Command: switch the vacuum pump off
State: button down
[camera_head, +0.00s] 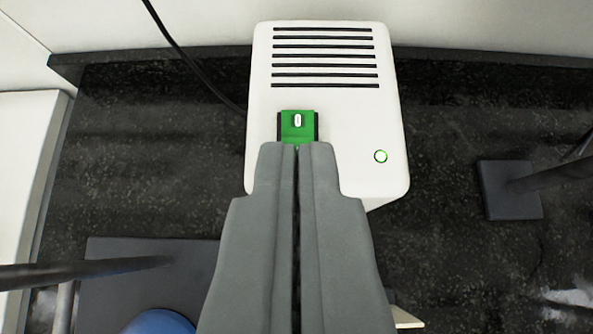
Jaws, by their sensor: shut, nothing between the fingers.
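The vacuum pump (345,110) is a white box with dark vent slots, at the top middle of the view. Its green rocker switch (298,120) carries a small white mark and sits on the near left part of its top. A small round button or lamp with a green ring (381,156) is to the right. My gripper (297,146) is shut and empty. Its fingertips are at the near edge of the switch and hide that part. I cannot tell whether they touch it.
A black cable (185,55) runs behind the pump on the left. A stand with a dark base (511,203) is at the right, and another dark base (150,275) is at the lower left with a blue round thing (160,322). The dark speckled bench (150,150) is clear left of the pump.

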send_over(296, 128)
jog(key=s, duration=0.3)
jog(key=f, duration=0.4)
jog(key=shift+w, duration=0.2)
jog(key=f, duration=0.3)
jog(key=shift+w, duration=0.35)
jog(key=shift+w+f, duration=0.1)
jog(key=shift+f, duration=0.4)
jog(key=shift+f, duration=0.1)
jog(key=shift+w+f+g, duration=0.1)
jog(key=shift+f+g, duration=0.05)
jog(key=shift+g, duration=0.15)
jog(key=shift+w+r, duration=0.35)
jog(key=shift+w, duration=0.4)
